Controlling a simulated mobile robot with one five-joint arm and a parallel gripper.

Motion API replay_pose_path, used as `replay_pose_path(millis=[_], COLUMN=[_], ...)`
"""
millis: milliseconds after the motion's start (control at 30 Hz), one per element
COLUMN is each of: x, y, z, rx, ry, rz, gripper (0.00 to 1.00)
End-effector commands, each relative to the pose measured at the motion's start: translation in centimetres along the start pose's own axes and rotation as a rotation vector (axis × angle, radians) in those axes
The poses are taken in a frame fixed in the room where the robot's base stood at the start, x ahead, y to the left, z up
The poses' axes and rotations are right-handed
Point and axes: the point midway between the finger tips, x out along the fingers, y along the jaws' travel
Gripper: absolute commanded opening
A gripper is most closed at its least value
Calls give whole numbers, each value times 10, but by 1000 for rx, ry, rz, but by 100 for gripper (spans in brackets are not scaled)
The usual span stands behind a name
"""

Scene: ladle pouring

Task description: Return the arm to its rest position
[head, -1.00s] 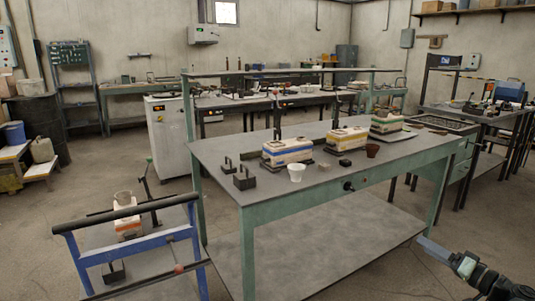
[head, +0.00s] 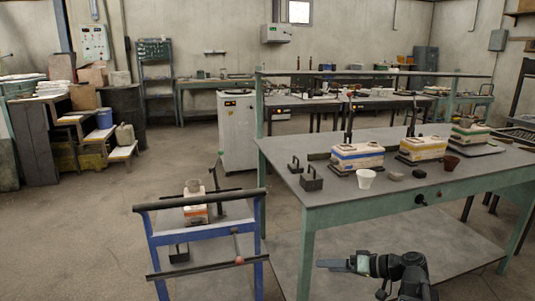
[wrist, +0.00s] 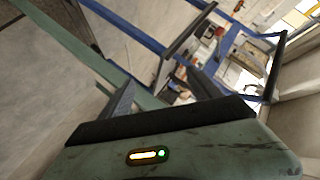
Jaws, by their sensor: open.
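My gripper (head: 332,265) is at the bottom right of centre in the head view, with my dark arm folded behind it. It points left, in front of the green-framed workbench (head: 308,250). Its jaws are open, and I see nothing held between them. In the wrist view, the two dark fingers of my gripper (wrist: 163,93) stand apart, with a blue frame and floor beyond. No ladle can be made out in either view.
Open floor (head: 90,230) lies at the left.

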Motion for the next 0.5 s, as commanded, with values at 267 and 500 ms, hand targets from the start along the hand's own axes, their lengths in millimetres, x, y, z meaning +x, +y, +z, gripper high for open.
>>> replay_pose_path(millis=[267, 500], x=[126, 113], y=[-44, -14], z=[116, 169], rx=[-27, 8], ry=[-513, -745], rz=[192, 575], gripper=[73, 73])
